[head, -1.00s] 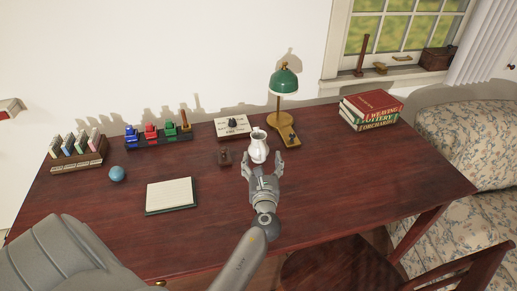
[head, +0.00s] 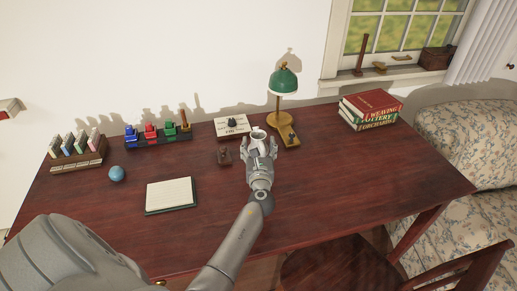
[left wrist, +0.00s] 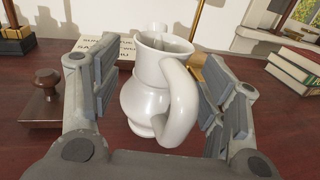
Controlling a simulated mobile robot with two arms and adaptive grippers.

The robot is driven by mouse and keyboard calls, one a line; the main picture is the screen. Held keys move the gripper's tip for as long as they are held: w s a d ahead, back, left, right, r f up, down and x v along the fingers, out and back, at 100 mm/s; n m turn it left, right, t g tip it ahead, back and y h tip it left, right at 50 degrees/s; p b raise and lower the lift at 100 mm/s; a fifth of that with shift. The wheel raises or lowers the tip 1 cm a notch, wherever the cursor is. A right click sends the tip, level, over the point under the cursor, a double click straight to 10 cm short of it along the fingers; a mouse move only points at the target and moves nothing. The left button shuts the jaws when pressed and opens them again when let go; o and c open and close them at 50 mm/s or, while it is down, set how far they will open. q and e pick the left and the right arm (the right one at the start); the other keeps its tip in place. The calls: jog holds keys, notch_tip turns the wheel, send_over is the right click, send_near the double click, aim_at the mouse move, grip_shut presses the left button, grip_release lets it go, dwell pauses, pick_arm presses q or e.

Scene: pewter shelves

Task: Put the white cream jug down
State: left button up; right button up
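The white cream jug (head: 258,136) stands upright on the dark red desk (head: 330,178), towards the back and in front of the green lamp. In the left wrist view the jug (left wrist: 160,90) sits between the two fingers, its handle towards the camera. My left gripper (head: 260,148) is open around the jug; in the left wrist view its pads (left wrist: 160,95) stand on either side, with a gap to the jug on both sides. My right gripper is not in view.
A wooden stamp (head: 224,157) lies close left of the jug. The green lamp (head: 283,85) and a white lettered box (head: 232,126) stand just behind. A notebook (head: 171,195) and blue ball (head: 117,173) are left; books (head: 371,110) are right. The desk's front right is clear.

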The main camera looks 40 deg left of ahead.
pick_arm(q)
jog(key=c, duration=1.3)
jog(key=shift+r, duration=0.1)
